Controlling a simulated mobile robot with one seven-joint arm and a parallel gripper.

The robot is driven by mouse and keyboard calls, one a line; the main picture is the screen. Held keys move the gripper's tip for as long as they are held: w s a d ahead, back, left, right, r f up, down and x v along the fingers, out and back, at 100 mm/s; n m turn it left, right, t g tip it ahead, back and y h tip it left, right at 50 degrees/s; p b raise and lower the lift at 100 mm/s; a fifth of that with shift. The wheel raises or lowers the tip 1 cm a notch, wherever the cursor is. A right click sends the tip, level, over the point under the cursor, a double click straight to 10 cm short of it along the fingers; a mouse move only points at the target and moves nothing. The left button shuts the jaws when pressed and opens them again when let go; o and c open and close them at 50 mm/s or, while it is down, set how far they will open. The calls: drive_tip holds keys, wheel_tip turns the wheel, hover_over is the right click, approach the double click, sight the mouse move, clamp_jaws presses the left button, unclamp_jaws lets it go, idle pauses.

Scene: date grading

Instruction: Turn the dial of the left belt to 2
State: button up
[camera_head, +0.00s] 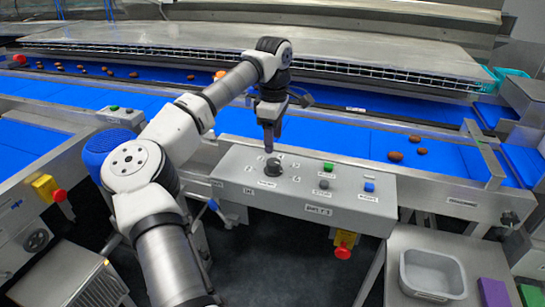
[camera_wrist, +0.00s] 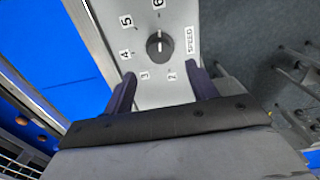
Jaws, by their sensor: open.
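A black speed dial (camera_head: 272,167) stands on the top of a grey control box (camera_head: 225,165). My gripper (camera_head: 268,147) is just above the dial, pointing down. In the wrist view my gripper (camera_wrist: 163,80) is open, with its two dark fingers apart and the dial beyond their tips, not between them. The number on the box's belt label is too small to read surely.
The box also carries a green button (camera_head: 328,167), a grey button (camera_head: 323,184) and a blue button (camera_head: 369,187). A red emergency knob (camera_head: 343,253) hangs below. Blue belts with brown dates (camera_head: 396,156) lie behind. A grey bin (camera_head: 432,273) stands at right.

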sight(273, 161)
wheel_tip(273, 161, down, 8)
drive_tip(key=shift+r+p, duration=0.2)
drive_tip(key=shift+p, duration=0.5)
drive_tip(key=shift+c, duration=0.4)
drive_tip(key=c, duration=0.9)
